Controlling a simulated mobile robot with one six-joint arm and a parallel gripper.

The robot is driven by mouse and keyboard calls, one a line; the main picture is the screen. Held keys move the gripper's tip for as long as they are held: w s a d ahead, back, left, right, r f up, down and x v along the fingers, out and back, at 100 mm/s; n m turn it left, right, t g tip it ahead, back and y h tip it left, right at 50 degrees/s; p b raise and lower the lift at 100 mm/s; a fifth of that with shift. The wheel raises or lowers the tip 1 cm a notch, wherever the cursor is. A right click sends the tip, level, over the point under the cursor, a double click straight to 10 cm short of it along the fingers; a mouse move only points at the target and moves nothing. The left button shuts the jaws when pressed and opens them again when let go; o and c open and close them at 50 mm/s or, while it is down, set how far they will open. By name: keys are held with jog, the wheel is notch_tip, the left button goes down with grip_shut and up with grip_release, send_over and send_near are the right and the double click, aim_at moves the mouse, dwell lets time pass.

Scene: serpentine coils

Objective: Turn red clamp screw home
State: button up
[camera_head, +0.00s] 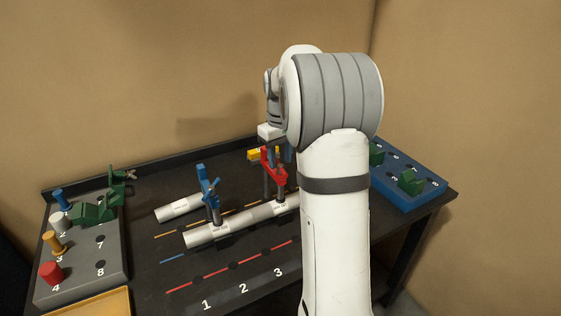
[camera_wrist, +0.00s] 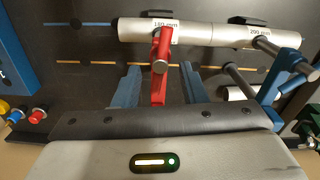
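The red clamp (camera_head: 272,157) stands upright at the silver pipe (camera_head: 247,218), partly hidden by my arm. In the wrist view the red clamp (camera_wrist: 161,62) sits across the pipe (camera_wrist: 190,31) near a "180 mm" label, with a grey round end on its red body. My gripper (camera_wrist: 160,84) has two blue fingers set apart, one on each side of the red clamp's lower part. I see gaps between the fingers and the red part. I cannot tell the clamp screw's turn angle.
A blue clamp (camera_head: 208,186) stands on the pipe to the left, and it also shows in the wrist view (camera_wrist: 285,65). A second short pipe (camera_head: 180,207) lies behind. A grey peg board (camera_head: 82,263) is at left, a blue board (camera_head: 425,199) at right. The numbered front strip is clear.

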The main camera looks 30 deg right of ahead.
jog(key=shift+f, duration=1)
jog(key=shift+c, duration=0.2)
grip_shut()
